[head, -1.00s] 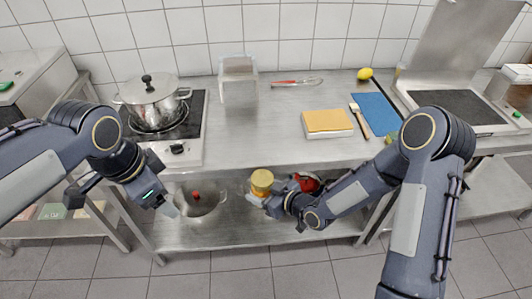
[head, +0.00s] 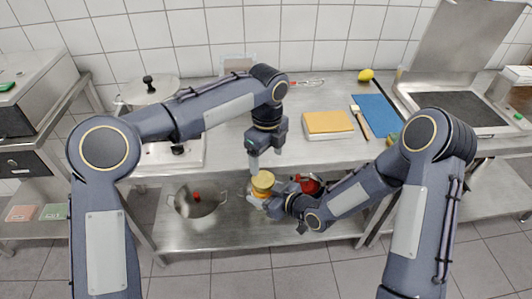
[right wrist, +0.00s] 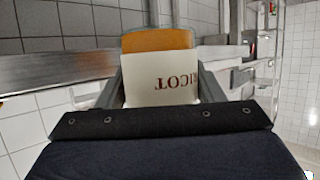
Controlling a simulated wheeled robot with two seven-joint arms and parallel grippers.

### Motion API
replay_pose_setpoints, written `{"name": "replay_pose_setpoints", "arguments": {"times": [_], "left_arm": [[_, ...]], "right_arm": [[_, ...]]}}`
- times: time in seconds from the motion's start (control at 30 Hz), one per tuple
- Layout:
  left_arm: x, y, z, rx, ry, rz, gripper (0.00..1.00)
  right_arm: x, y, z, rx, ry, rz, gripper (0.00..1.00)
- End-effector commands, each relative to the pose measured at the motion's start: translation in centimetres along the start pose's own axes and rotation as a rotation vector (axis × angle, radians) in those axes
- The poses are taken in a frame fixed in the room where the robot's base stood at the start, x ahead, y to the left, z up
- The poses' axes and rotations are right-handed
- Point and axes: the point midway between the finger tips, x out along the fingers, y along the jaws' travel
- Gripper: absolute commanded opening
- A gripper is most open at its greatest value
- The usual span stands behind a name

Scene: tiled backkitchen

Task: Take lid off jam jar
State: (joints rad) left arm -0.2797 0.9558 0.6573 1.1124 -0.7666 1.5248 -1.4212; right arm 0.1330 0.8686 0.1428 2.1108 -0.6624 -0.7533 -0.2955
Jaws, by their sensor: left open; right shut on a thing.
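The jam jar (head: 261,191) is held in front of the worktop's front edge, over the lower shelf. Its yellow-orange top (head: 263,178) faces up in the head view. My right gripper (head: 258,198) is shut on the jar from the right. In the right wrist view the jar (right wrist: 160,80) sits between the fingers, with a white label bearing dark letters and an orange part above it. My left gripper (head: 254,163) is open and points down just above the jar's top. I cannot tell whether its fingertips touch the lid.
The steel worktop (head: 330,155) runs behind the jar. It carries a yellow-orange block (head: 328,123), a blue mat (head: 378,113) and a lidded pot (head: 150,90). A pot (head: 198,200) and a red item (head: 311,185) stand on the lower shelf.

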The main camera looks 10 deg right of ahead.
Motion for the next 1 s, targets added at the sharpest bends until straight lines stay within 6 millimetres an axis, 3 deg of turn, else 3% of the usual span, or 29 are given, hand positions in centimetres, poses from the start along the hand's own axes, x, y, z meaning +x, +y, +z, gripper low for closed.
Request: {"name": "replay_pose_setpoints", "arguments": {"times": [0.4, 0.83, 1.0], "left_arm": [[6.1, 0.1, 0.1, -0.003, 0.000, 0.001, 0.75], [7.3, 0.1, 0.1, -0.005, 0.000, -0.002, 0.75], [7.2, 0.1, 0.1, -0.005, 0.000, -0.002, 0.55]], "right_arm": [[0.0, 0.0, -0.1, -0.001, 0.004, 0.000, 0.00], [0.0, 0.0, -0.1, -0.001, 0.004, 0.000, 0.00], [0.0, 0.0, -0.1, -0.002, 0.004, 0.000, 0.00]]}}
